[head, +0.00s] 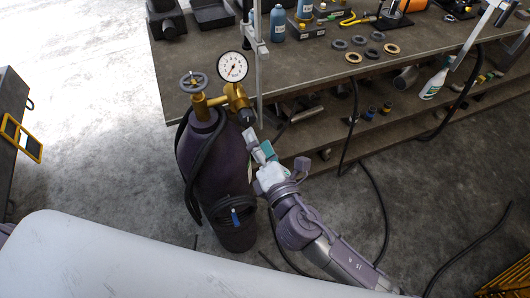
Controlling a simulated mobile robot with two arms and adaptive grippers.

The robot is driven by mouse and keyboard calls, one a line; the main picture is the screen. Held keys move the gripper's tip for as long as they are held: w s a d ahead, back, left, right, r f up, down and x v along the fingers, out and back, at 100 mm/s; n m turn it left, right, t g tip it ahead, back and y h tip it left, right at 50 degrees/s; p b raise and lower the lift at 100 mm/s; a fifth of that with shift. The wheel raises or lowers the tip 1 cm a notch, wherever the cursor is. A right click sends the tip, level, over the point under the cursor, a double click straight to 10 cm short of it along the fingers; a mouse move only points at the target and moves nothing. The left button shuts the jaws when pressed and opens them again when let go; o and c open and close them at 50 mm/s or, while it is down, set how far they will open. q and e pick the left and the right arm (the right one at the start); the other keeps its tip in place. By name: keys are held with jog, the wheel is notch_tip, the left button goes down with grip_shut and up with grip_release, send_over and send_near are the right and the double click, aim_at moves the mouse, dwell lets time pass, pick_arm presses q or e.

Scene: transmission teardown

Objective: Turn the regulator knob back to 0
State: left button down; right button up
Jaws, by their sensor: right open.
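A dark purple gas cylinder (216,180) stands upright on the floor, with a brass regulator (234,96) on its top. The dark regulator knob (246,117) sits at the regulator's lower right. A round white gauge (232,67) with a dark needle is above it; its numbers are too small to read. A grey handwheel (193,82) tops the cylinder valve. My right gripper (252,139) is open, just below and right of the knob, its fingers pointing up at it. I cannot tell whether the fingertips touch the knob. My left gripper is not in view.
A workbench (300,76) with rings, bottles and tools stands behind the cylinder. A grey upright post (260,60) is close to the gauge. A black hose (197,165) hangs along the cylinder, and cables lie on the floor. Bare floor (100,130) is free on the left.

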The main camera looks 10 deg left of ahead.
jog(key=v, duration=0.4)
jog(key=shift+f, duration=0.1)
dwell(0.4)
